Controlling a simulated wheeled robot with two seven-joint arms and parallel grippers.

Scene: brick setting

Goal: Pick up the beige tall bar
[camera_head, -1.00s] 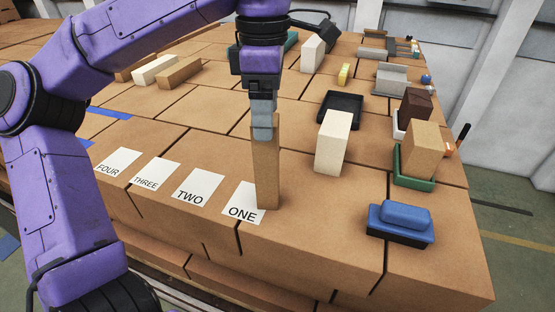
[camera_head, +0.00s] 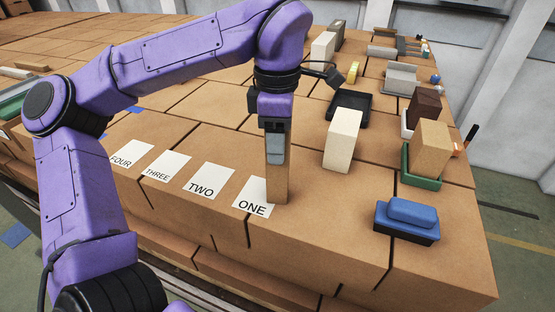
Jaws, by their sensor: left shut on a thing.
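The beige tall bar (camera_head: 277,187) stands upright at the front of the brick surface, at the right edge of the white card marked ONE (camera_head: 252,198). My left gripper (camera_head: 275,153) comes down from above and is shut on the bar's upper part. Its fingers and dark body hide the top of the bar. The bar's foot appears to rest on the surface; I see no clear gap under it. My right gripper is not in view.
Cards TWO (camera_head: 209,181), THREE (camera_head: 166,166) and FOUR (camera_head: 125,155) lie to the left. A cream block (camera_head: 342,140) stands to the right, with a black tray (camera_head: 350,106) behind. A blue block (camera_head: 406,215) and a tan block in a green tray (camera_head: 421,181) are near the right edge.

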